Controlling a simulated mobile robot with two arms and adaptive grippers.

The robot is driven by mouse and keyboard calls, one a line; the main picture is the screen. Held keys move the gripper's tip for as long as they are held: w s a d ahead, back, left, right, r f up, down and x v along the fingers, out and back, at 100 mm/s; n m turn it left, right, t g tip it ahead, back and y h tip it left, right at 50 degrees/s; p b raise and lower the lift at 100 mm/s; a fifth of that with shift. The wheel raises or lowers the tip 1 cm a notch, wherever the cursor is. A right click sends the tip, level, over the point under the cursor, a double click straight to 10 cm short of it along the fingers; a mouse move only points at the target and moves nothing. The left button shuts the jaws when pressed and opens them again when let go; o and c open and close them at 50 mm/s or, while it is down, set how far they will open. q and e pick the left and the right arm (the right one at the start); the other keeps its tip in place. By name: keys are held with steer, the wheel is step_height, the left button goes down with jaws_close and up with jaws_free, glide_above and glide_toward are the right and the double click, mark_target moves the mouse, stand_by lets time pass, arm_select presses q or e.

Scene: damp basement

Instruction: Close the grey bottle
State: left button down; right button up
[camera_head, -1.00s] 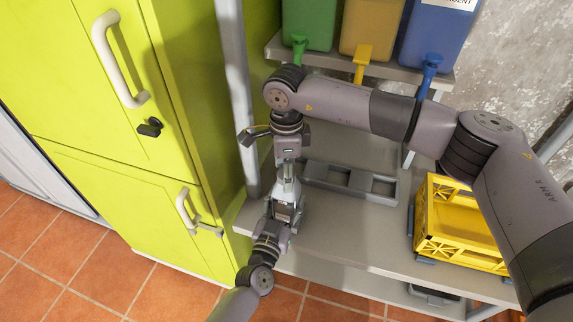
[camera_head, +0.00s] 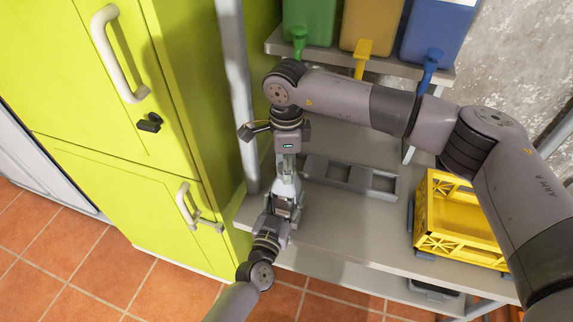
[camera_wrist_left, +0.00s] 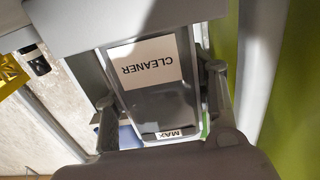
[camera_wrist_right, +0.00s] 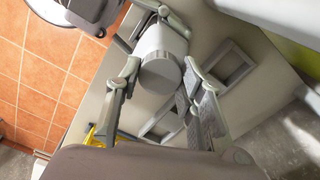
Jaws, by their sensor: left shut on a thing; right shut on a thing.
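The grey bottle (camera_head: 287,184) stands roughly upright between my two grippers in the head view. The left wrist view shows its dark grey body (camera_wrist_left: 160,104) with a white "CLEANER" label, upside down in the picture. My left gripper (camera_head: 283,208) is shut on the body, one finger on each side. My right gripper (camera_head: 286,168) points down from above and is shut at the bottle's top. In the right wrist view, a grey round cap (camera_wrist_right: 160,76) sits between its fingers. Whether the cap is fully seated is hidden.
A grey divided tray (camera_head: 350,176) lies on the shelf (camera_head: 330,222) just right of the bottle. A yellow crate (camera_head: 455,215) stands further right. A lime-green cabinet (camera_head: 110,130) is close on the left, beside a grey post (camera_head: 237,90). Green, yellow and blue containers (camera_head: 435,35) stand above.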

steer(key=o, duration=1.4)
steer(key=shift+c, duration=0.2)
steer(key=shift+r, duration=0.1)
step_height(320, 180, up, 12)
arm_select(q)
steer(key=c, duration=0.6)
jaws_free()
steer(key=shift+s, duration=0.1)
steer(key=v, duration=1.1)
steer(key=shift+s+a, duration=0.15)
steer(key=shift+s, duration=0.2)
